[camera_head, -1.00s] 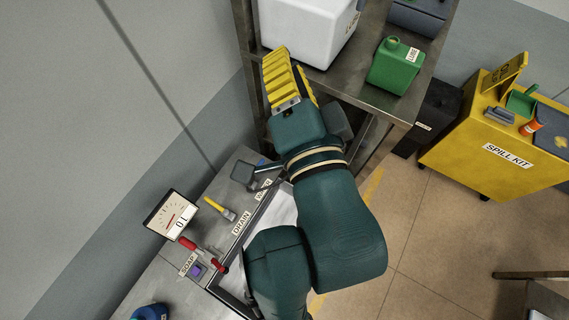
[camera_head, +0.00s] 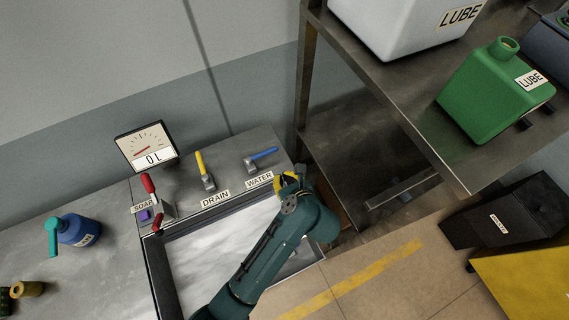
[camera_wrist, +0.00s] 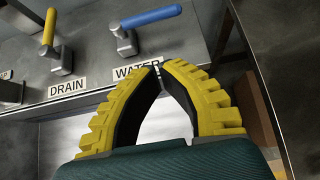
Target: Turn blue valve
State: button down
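The blue valve handle (camera_head: 264,153) lies sideways on its grey base above the WATER label on the steel counter. It also shows in the wrist view (camera_wrist: 152,17) at the top, reaching left and right over its base. My gripper (camera_head: 289,178) is just below and right of the WATER label, apart from the valve. In the wrist view my gripper's yellow fingers (camera_wrist: 161,68) curve inward with their tips close together, and nothing is seen held. The fingertips point toward the valve base and lie below it in that picture.
A yellow valve (camera_head: 203,168) stands left of the blue one, above the DRAIN label. A red lever (camera_head: 148,184) and a dial gauge (camera_head: 146,146) are farther left. The sink basin (camera_head: 205,245) lies below. A steel shelf (camera_head: 400,90) with a green jug (camera_head: 490,90) is at right.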

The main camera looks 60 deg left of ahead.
aim_at(262, 155)
jog(key=b+x, duration=0.1)
jog(key=x, duration=0.6)
jog(key=shift+a+f, duration=0.3)
jog(key=a, duration=0.2)
jog(key=a+f+b, duration=0.1)
jog(key=a, duration=0.1)
jog(key=shift+w+a, duration=0.1)
jog(key=shift+w, duration=0.1)
